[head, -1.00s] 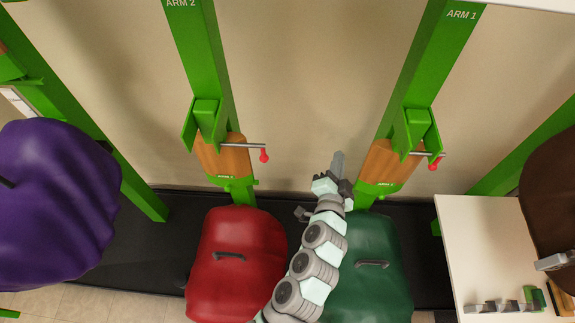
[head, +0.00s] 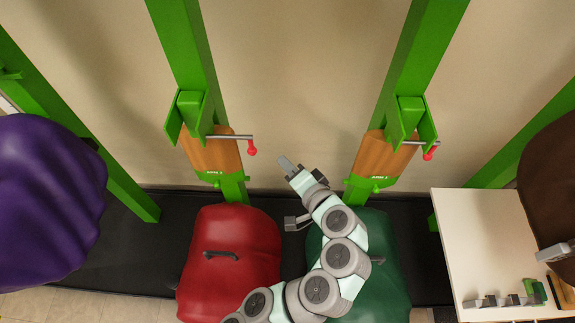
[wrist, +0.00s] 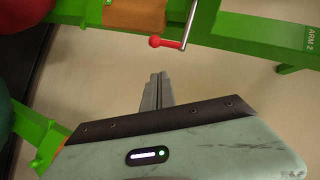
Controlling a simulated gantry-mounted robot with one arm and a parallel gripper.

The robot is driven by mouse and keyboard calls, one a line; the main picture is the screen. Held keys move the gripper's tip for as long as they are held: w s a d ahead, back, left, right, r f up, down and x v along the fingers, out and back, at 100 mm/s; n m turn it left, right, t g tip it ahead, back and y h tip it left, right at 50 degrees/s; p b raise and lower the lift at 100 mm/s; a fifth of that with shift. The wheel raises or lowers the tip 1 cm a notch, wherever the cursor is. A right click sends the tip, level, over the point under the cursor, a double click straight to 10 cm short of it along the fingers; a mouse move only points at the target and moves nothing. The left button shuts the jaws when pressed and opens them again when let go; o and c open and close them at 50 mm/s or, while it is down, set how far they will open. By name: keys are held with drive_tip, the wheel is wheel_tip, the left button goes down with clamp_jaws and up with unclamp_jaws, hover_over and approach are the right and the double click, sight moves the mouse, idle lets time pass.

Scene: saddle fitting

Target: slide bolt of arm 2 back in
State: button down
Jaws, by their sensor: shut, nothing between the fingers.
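The bolt of arm 2 (head: 229,137) is a grey rod with a bent end and a red knob (head: 252,152). It sticks out to the right of the green bracket (head: 191,113) on the left post. In the wrist view the rod (wrist: 190,22) and its red knob (wrist: 155,41) are at the top, with the ARM 2 label at the right. My gripper (head: 284,162) is shut and empty, to the right of the knob and slightly lower in the head view, apart from it. Its closed fingers (wrist: 157,88) point toward the knob in the wrist view.
Arm 1 has a similar bolt with a red knob (head: 430,154) at the right. A wooden block (head: 208,154) sits by arm 2's bracket. Red (head: 230,270) and green (head: 385,260) saddle-like bodies stand below. A white table (head: 470,240) is at the right. The wall between the posts is clear.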

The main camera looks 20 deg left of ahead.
drive_tip(key=w+a+f+p, duration=0.2)
drive_tip(key=w+a+f, duration=0.2)
drive_tip(key=a, duration=0.4)
drive_tip(key=shift+d, duration=0.1)
